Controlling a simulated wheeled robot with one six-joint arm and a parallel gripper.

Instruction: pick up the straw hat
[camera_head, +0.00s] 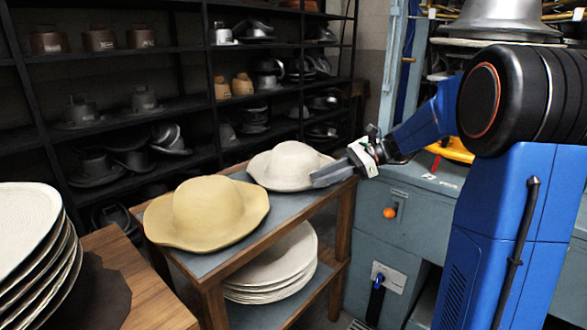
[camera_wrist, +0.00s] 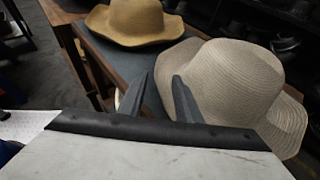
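Two hats lie crown up on the table (camera_head: 237,266). The pale, cream-coloured hat (camera_head: 287,165) is at the far end; its fine woven texture shows close up in the wrist view (camera_wrist: 225,80). The yellow-tan hat (camera_head: 208,212) is nearer in the head view and appears farther away in the wrist view (camera_wrist: 137,22). I cannot tell for certain which one is called the straw hat. My gripper (camera_head: 317,179) is at the right brim of the pale hat. Its two fingers (camera_wrist: 163,77) are apart, with the right finger overlapping the brim. Whether they touch it is unclear.
White round discs are stacked on the table's lower shelf (camera_head: 270,270), and another stack (camera_head: 30,245) stands at the left on a wooden surface. Dark shelves (camera_head: 180,105) with hats and moulds line the back. A blue-grey cabinet (camera_head: 400,225) stands right of the table.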

